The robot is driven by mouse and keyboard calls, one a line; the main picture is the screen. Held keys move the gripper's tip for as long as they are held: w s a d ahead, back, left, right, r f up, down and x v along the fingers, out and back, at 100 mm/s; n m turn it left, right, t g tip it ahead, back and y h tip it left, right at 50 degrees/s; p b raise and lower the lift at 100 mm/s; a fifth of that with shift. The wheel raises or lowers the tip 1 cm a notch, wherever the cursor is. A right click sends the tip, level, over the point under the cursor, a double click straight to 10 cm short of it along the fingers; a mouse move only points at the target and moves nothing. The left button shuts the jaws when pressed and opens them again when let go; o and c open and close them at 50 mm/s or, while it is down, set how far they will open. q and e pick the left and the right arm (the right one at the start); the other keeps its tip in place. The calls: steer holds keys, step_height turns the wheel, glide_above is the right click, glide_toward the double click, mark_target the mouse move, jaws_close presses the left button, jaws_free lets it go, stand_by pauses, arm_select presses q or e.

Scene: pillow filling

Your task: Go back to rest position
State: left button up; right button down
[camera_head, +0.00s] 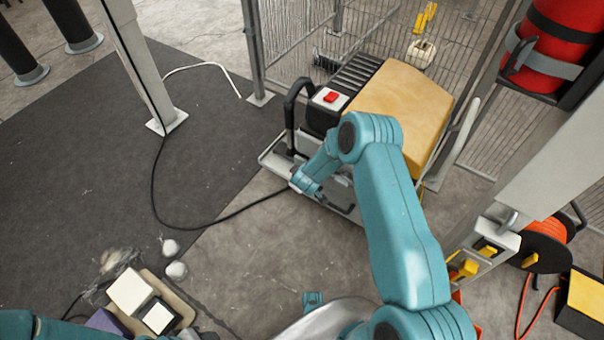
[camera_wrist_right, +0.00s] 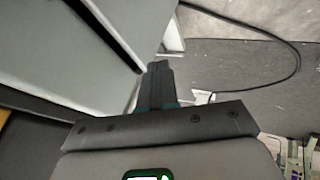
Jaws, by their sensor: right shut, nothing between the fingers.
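My right arm, teal, reaches forward over the floor in the head view. Its wrist is low beside the front of a machine (camera_head: 325,112). My right gripper (camera_wrist_right: 158,72) shows in the right wrist view with its dark fingers together and nothing between them. In the head view its fingers cannot be made out clearly. Part of my left arm shows at the bottom left edge of the head view. My left gripper is out of the picture.
The machine carries a red button (camera_head: 331,97), a black handle (camera_head: 291,110) and a tan block (camera_head: 404,105). A black cable (camera_head: 215,220) crosses the floor. Posts, mesh fencing and a red cylinder (camera_head: 566,35) stand around. An orange reel (camera_head: 547,235) is at right. The dark mat (camera_head: 80,150) is largely clear.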

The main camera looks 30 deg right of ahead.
steer(key=shift+p+v, duration=0.35)
steer(key=shift+v, duration=1.55)
